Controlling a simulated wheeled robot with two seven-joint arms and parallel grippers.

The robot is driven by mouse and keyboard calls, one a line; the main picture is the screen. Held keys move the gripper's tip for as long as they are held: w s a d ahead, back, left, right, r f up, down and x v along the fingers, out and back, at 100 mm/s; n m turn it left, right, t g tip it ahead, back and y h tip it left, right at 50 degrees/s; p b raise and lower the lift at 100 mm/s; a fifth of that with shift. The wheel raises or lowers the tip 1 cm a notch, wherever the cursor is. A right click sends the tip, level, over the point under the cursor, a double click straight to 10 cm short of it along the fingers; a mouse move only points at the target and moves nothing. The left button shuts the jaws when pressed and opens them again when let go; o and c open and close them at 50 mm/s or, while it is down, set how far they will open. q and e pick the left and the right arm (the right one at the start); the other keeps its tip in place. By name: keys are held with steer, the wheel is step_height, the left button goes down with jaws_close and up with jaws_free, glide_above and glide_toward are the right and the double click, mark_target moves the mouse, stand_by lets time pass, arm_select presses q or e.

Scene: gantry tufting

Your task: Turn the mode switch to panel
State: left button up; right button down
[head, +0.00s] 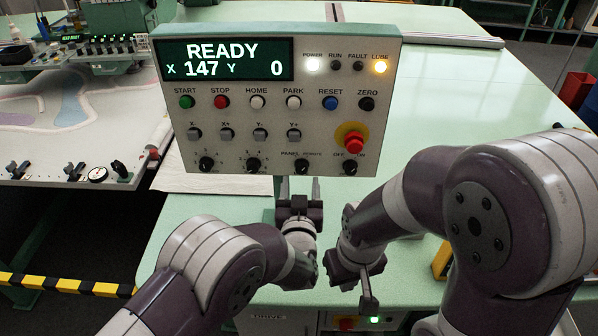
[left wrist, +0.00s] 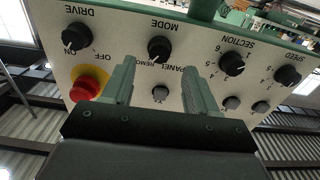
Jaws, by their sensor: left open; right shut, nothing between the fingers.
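The control panel (head: 225,120) faces me. The mode switch (head: 301,167) is a black knob in its bottom row, with PANEL printed to its upper left and REMOTE to its upper right. The left wrist view shows the mode switch (left wrist: 159,49) upside down; its pale mark seems to lie toward the REMOTE side, but it is small. My left gripper (head: 300,188) is open and empty just below the switch, its fingers pointing up at the panel. In the left wrist view its fingers (left wrist: 157,85) stand either side of the switch's column, apart from the knob. My right gripper (head: 368,300) is shut and empty, lower right.
The drive knob (head: 350,168) and red stop button (head: 354,141) are right of the switch; the section knob (head: 253,165) is left. The display (head: 225,60) reads READY, X 147, Y 0. POWER and LUBE lamps are lit. Green table (head: 450,110) lies behind.

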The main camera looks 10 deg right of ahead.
mark_target(300, 171)
arm_select(q)
steer(key=x, duration=0.4)
steer(key=shift+w+d, duration=0.1)
steer(key=shift+w, duration=0.1)
steer(key=shift+c, duration=0.3)
steer(key=c, duration=1)
steer(key=shift+o, duration=0.2)
steer(key=shift+f+n+b, duration=0.15)
steer(key=shift+n+b, duration=0.25)
steer(key=n+b, duration=0.5)
steer(key=b, duration=0.2)
steer(key=n+b, duration=0.5)
steer(key=b, duration=0.2)
steer(key=shift+f+n+b, duration=0.2)
steer(key=shift+n+b, duration=0.1)
steer(key=shift+n, duration=0.1)
steer(key=shift+r+n+b, duration=0.25)
steer(key=shift+n+b, duration=0.95)
steer(key=shift+b, duration=0.2)
